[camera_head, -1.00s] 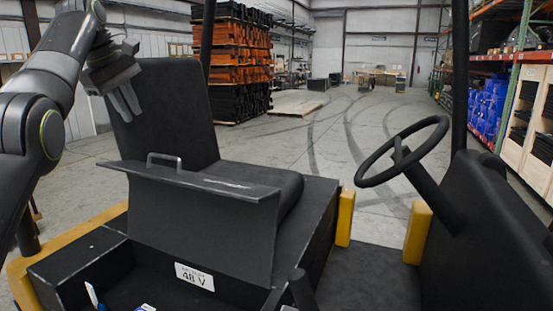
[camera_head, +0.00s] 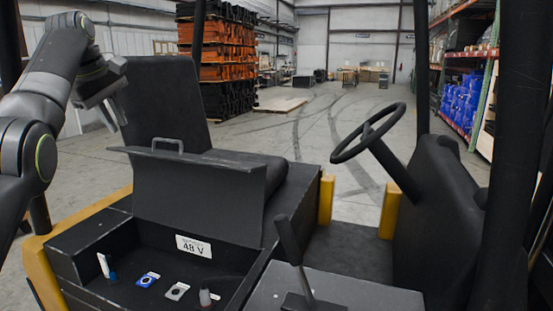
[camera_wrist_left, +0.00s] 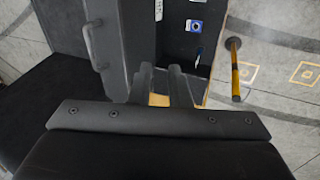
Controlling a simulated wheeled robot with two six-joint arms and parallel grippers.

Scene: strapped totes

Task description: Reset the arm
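My left arm comes in from the left in the head view. Its gripper (camera_head: 112,108) hangs beside the black seat back (camera_head: 160,100), fingers pointing down and empty. In the left wrist view the two grey fingers (camera_wrist_left: 160,85) are apart with a gap between them, over the edge of the opened black compartment lid (camera_wrist_left: 100,45). My right gripper is not in view.
The open compartment (camera_head: 130,250) holds a blue switch (camera_head: 148,279), a grey switch (camera_head: 177,291) and a "48 V" label (camera_head: 193,246). Its lid (camera_head: 195,185) stands raised with a handle. A steering wheel (camera_head: 345,150), lever (camera_head: 290,240) and black posts stand right.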

